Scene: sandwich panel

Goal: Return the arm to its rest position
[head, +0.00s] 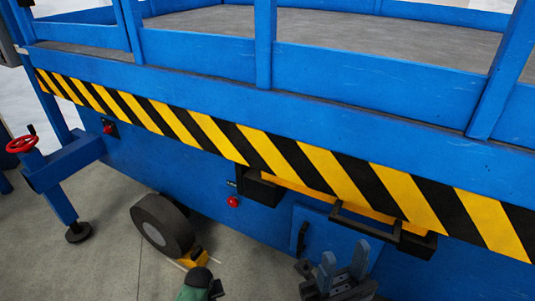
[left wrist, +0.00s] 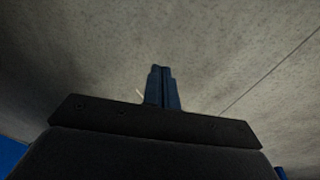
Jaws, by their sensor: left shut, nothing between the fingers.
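My right gripper (head: 344,264) shows at the bottom of the head view, in front of the blue machine's side. Its two grey-blue fingers point up and stand apart, with nothing seen between them. My left gripper (left wrist: 161,84) shows in the left wrist view with its fingers together and nothing held. Grey floor lies behind it. I cannot make out the left gripper in the head view.
A blue lift platform (head: 350,75) with a striped edge fills the head view. Its side has a small panel door (head: 325,235), a red button (head: 233,202), a wheel (head: 161,225) with a yellow chock (head: 194,257), and a red handwheel (head: 22,144). A green object (head: 194,285) is partly cut off.

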